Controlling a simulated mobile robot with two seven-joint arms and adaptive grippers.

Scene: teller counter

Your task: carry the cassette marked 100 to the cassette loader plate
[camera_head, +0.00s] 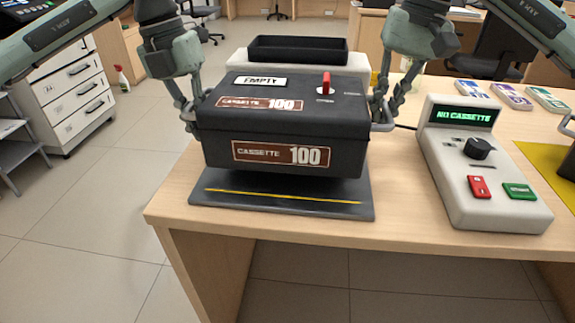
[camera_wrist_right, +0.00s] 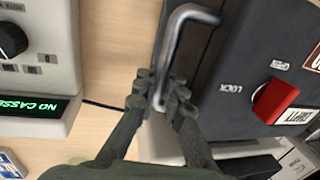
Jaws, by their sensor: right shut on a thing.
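The dark cassette marked 100 (camera_head: 213,134) is level, with brown labels, an "EMPTY" tag on top and a red lever (camera_head: 326,82). The dark plate with a yellow line (camera_head: 281,207) lies below it on the counter. A dark gap shows under the cassette's front; I cannot tell whether it touches the plate further back. My right gripper (camera_head: 384,115) is shut on the metal handle (camera_wrist_right: 193,14) at the cassette's right side. My left gripper (camera_head: 188,114) is at the left side; its fingertips are partly hidden, so its grip is unclear.
A control box (camera_head: 447,178) right of the plate shows "NO CASSETTE" and has a black knob, a red button and a green button. A black tray (camera_head: 297,50) stands behind the cassette. Several labelled packs (camera_head: 510,97) and a yellow mat (camera_head: 550,163) lie further right.

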